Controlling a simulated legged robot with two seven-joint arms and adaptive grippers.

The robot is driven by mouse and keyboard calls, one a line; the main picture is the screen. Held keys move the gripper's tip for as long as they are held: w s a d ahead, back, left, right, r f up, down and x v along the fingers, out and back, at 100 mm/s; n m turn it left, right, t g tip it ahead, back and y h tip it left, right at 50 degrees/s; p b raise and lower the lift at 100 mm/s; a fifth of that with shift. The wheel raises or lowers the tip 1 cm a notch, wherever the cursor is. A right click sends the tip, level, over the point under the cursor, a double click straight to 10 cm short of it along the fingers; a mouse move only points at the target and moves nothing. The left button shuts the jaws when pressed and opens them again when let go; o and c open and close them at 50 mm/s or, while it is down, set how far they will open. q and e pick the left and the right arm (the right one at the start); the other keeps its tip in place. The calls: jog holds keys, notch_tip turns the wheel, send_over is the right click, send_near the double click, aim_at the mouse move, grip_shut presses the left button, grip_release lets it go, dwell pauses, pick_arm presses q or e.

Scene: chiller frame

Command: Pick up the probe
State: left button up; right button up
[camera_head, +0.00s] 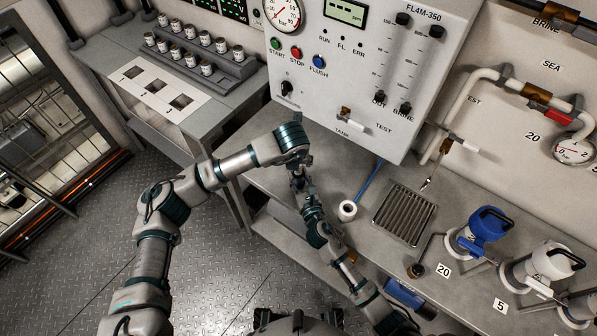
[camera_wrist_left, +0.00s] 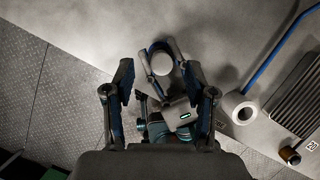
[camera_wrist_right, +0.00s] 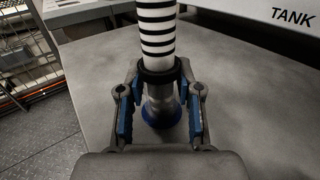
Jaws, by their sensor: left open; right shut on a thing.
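The probe, a tall cylinder with black and white stripes (camera_wrist_right: 156,28), a dark collar and a blue foot, stands upright between the fingers of my right gripper (camera_wrist_right: 158,90), which is shut on it. Its round white end shows in the left wrist view (camera_wrist_left: 161,62). My left gripper (camera_wrist_left: 162,92) is open and empty above it, its fingers pointing down around the right gripper's area. In the head view, my left gripper (camera_head: 297,163) is just above my right gripper (camera_head: 301,186), and the probe is mostly hidden. Whether the blue foot touches the counter is unclear.
A white hollow cylinder (camera_head: 347,210) stands on the counter with a blue tube (camera_head: 369,182) behind it. A drain grate (camera_head: 404,216) and a blue-topped valve (camera_head: 480,232) are farther right. The control panel (camera_head: 365,75) overhangs the counter. A rack of vials (camera_head: 200,48) stands left.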

pick_arm(q)
jog(key=x, duration=0.4)
jog(key=shift+s+d+f, duration=0.1)
jog(key=shift+d+f, duration=0.05)
grip_shut()
notch_tip(320, 180, up, 16)
dwell(0.8)
pick_arm(e)
jog(key=o, duration=1.2)
